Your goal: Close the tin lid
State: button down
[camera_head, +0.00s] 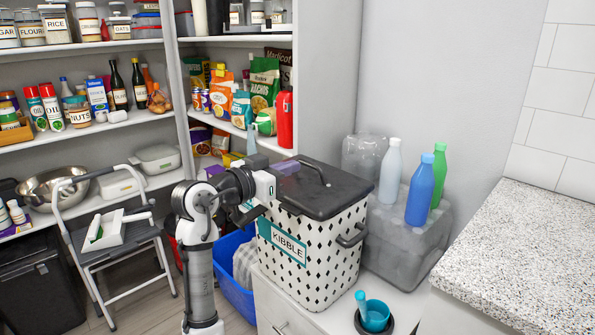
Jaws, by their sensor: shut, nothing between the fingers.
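The tin (318,260) is a white bin with black diamonds, a KIBBLE label and a dark side handle. It stands upright on a white cabinet. Its dark lid (335,193), with a bar handle on top, lies flat across the tin's top. I cannot tell whether it is fully seated. My gripper (252,215) is at the tin's upper left side, close to the lid's left edge. It is shut with nothing held. I cannot tell whether it touches the tin. My arm hides part of the tin's left side.
Bottles (420,190) stand on a grey translucent box (405,235) right of the tin. A teal scoop cup (375,316) sits in front. A speckled counter (530,250) is at right. Stocked shelves (100,135), a step stool (110,235) and a blue basket (234,280) are left.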

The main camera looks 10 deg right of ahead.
aim_at(293, 203)
jog(key=shift+s+a+f+t+h+b, duration=0.3)
jog(key=shift+f+h+b, duration=0.1)
jog(key=shift+f+b, duration=1.2)
jog(key=shift+s+a+f+t+h+b, duration=0.15)
jog(key=shift+a+f+t+h+b, duration=0.2)
jog(key=shift+f+b, duration=1.25)
jog(key=shift+s+a+f+t+h+b, duration=0.3)
jog(key=shift+f+h+b, duration=0.15)
jog(key=shift+f+b, duration=1.15)
jog(key=shift+w+f+g, duration=0.1)
jog(key=shift+f+g, duration=0.1)
jog(key=shift+g, duration=0.05)
